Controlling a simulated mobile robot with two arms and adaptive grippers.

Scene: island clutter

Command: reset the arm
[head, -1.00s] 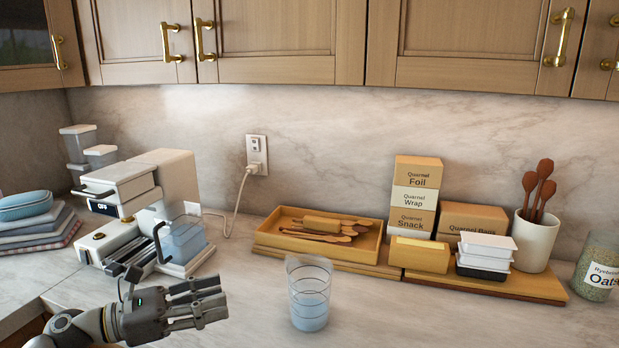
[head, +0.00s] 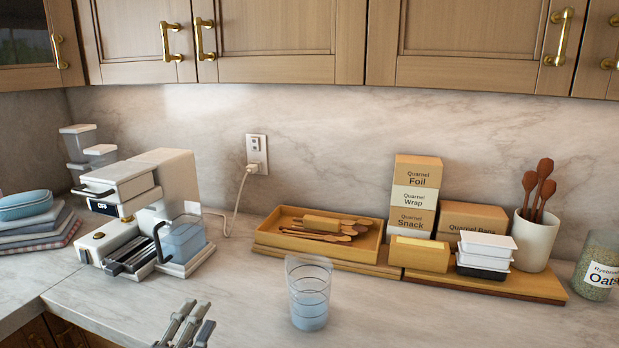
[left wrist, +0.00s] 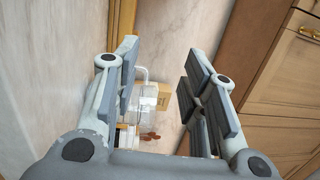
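My left gripper (head: 188,325) shows at the bottom edge of the head view, with only its grey fingers in sight, pointing up and to the right. In the left wrist view its fingers (left wrist: 160,78) stand apart with a gap between them, and nothing is held. A clear glass (head: 309,292) with light blue liquid stands upright on the counter to the right of the gripper, apart from it. The rest of the left arm is out of the head view. My right gripper is in neither view.
A white coffee machine (head: 133,226) stands behind the gripper on the left. A tray of wooden utensils (head: 268,231), labelled boxes (head: 416,190), white containers (head: 487,244) and a spoon crock (head: 534,243) line the back. The front counter right of the glass is clear.

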